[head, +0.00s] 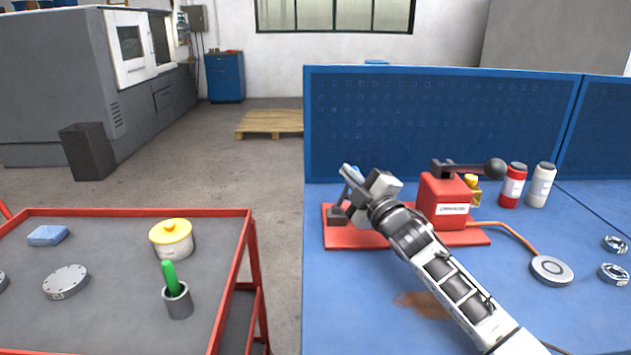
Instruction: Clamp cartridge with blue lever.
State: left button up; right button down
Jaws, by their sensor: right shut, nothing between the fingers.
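A red fixture with a flat red base plate (466,238) and a red block (445,204) stands on the blue workbench. A black lever with a round black knob (495,168) sits on top of the block and points right. My right gripper (346,183) is shut and empty over the left part of the base plate. A small blue piece (357,171) shows just behind it; I cannot tell whether this is the blue lever or whether the gripper touches it. No cartridge can be made out; my gripper and arm cover part of the fixture. My left gripper is out of view.
A red bottle (512,186), a white bottle (541,186) and a yellow bottle (473,189) stand behind the fixture. An orange hose runs to a grey disc (551,269). A red-framed cart (120,300) is at left. The blue bench panel (440,110) closes off the back.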

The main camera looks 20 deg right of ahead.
jog(key=a+r+p, duration=0.3)
jog(key=a, duration=0.1)
pick_arm(q)
jog(key=b, duration=0.2)
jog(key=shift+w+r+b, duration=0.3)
jog(key=shift+b, duration=0.05)
pick_arm(e)
jog(key=f+v, duration=0.1)
jog(key=v, duration=0.8)
jog(key=shift+s+d+f, duration=0.2)
jog(key=shift+d+f, duration=0.1)
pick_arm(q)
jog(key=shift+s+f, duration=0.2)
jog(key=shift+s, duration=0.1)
